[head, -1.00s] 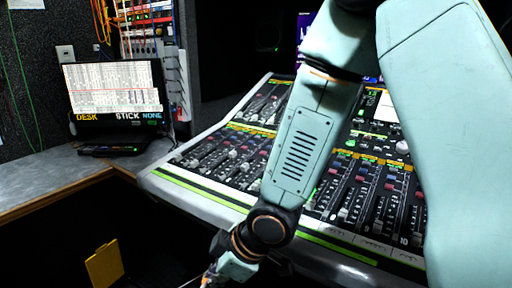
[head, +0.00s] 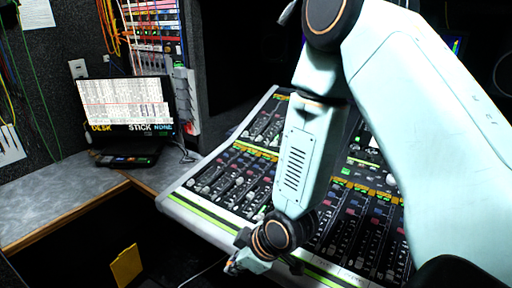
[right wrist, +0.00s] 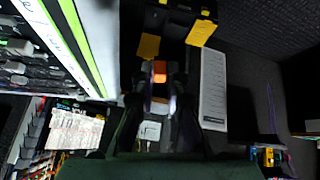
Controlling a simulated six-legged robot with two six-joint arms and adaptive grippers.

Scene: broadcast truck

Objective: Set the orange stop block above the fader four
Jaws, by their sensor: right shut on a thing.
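The orange stop block (right wrist: 160,71) shows in the right wrist view, between the dark fingertips of my right gripper (right wrist: 160,88). The gripper is shut on it. In the head view my right gripper (head: 240,264) hangs low, just off the front edge of the mixing desk (head: 190,206), and I cannot make out the block there. The desk carries rows of faders (head: 232,182); I cannot tell which is fader four, and my right arm covers part of the rows. My left gripper is not in view.
A laptop (head: 125,105) stands on the grey counter (head: 50,205) at the left. A yellow tag (head: 126,266) shows in the dark space below. A white printed sheet (right wrist: 213,88) is in the right wrist view. Cables hang along the left wall.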

